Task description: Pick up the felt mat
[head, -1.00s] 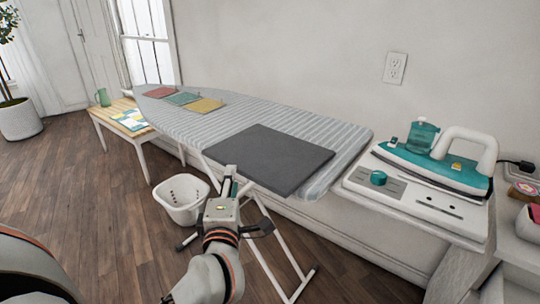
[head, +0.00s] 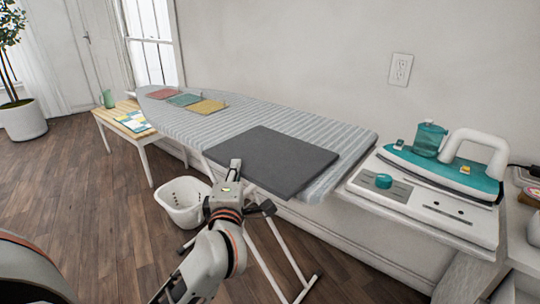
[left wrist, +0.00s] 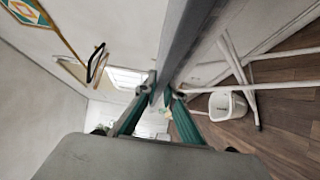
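The felt mat (head: 278,158) is a dark grey rectangle lying flat on the striped ironing board (head: 345,150), with its near edge at the board's front. My left gripper (head: 236,170) is at the mat's near left corner. In the left wrist view, its teal fingers (left wrist: 163,92) lie close on either side of a thin grey strip, the mat's edge (left wrist: 187,45). They look shut on it; the lower finger is hidden in the head view. My right gripper does not show.
Red, teal and yellow squares (head: 207,106) lie at the board's far left. A teal iron (head: 445,172) sits on its station at the right. A white basket (head: 183,205) stands on the floor behind my left gripper. The board's legs are below.

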